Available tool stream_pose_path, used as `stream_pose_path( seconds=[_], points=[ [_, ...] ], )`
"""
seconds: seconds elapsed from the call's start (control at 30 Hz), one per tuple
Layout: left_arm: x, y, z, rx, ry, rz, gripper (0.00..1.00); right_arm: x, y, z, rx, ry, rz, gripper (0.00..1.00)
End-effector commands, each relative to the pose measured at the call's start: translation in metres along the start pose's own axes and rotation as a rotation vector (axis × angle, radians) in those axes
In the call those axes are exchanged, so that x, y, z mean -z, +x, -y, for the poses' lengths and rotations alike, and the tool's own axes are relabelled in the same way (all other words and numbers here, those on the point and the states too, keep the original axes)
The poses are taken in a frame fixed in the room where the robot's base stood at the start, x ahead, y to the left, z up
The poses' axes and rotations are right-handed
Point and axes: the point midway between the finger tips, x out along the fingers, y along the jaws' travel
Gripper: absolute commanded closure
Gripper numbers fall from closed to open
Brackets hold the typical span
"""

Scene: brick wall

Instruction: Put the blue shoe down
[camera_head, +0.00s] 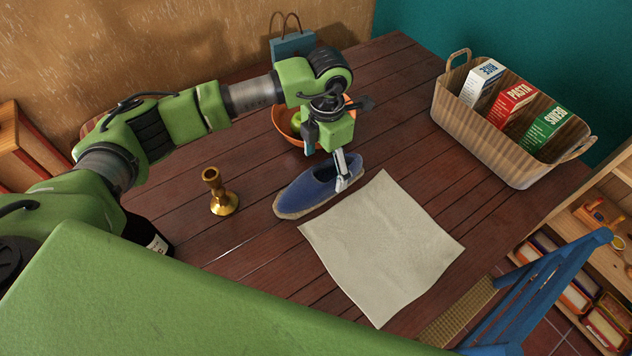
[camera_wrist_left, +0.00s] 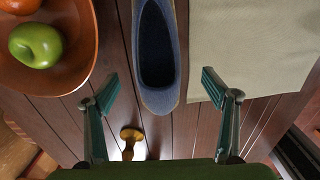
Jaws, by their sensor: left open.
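The blue shoe (camera_head: 312,187) with a tan sole lies upright on the dark wooden table, along the edge of a pale cloth (camera_head: 385,245). In the left wrist view the shoe (camera_wrist_left: 158,95) points toward the bottom of the picture, its opening facing up. The cloth (camera_wrist_left: 250,50) lies close on its right; I cannot tell if they touch. My left gripper (camera_head: 329,168) is over the shoe. In the wrist view my left gripper (camera_wrist_left: 160,90) is open, its fingers apart on either side of the shoe's toe, with gaps to it. My right gripper is not in view.
An orange bowl (camera_head: 283,122) with a green apple (camera_wrist_left: 36,46) stands just behind the shoe. A brass candlestick (camera_head: 222,195) stands left of it. A wicker basket (camera_head: 490,145) with boxes is at the right. A blue bag (camera_head: 292,46) is behind. A blue chair (camera_head: 540,285) stands at the front right.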

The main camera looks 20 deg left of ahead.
Motion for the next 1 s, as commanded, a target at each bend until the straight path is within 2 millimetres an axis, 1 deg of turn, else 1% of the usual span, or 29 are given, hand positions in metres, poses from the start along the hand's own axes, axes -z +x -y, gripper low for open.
stream_pose_path(
  seconds=[0.13,0.23,0.37,0.4,0.5,0.6,0.77,0.8,0.87,0.9,0.97,1.0],
  points=[
    [0.001,0.009,0.000,0.000,0.000,-0.002,0.21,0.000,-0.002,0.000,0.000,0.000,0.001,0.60],
    [0.005,0.018,-0.002,0.001,-0.001,-0.005,0.21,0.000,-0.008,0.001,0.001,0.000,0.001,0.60],
    [0.011,0.037,-0.005,0.001,-0.002,-0.005,0.21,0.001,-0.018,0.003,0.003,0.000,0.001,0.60],
    [0.011,0.044,-0.005,0.001,-0.001,-0.004,0.21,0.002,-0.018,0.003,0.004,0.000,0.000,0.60],
    [0.010,0.055,-0.005,0.001,0.000,-0.002,0.21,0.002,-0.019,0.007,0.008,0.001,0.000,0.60],
    [0.009,0.060,-0.005,0.000,0.001,0.000,0.21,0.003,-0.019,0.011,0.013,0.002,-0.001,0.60],
    [0.009,0.060,-0.005,0.000,0.001,0.001,0.21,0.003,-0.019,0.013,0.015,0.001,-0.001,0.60],
    [0.009,0.060,-0.005,0.000,0.001,0.001,0.24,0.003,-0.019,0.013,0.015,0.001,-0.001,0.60],
    [0.009,0.060,-0.005,0.000,0.001,0.001,0.40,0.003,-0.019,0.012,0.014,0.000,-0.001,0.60],
    [0.009,0.060,-0.005,0.000,0.001,0.001,0.50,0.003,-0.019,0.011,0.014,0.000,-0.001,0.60],
    [0.009,0.060,-0.005,0.000,0.001,0.001,0.66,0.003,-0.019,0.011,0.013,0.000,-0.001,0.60],
    [0.009,0.060,-0.005,0.000,0.001,0.000,0.67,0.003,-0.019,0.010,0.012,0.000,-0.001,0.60]
  ],
)
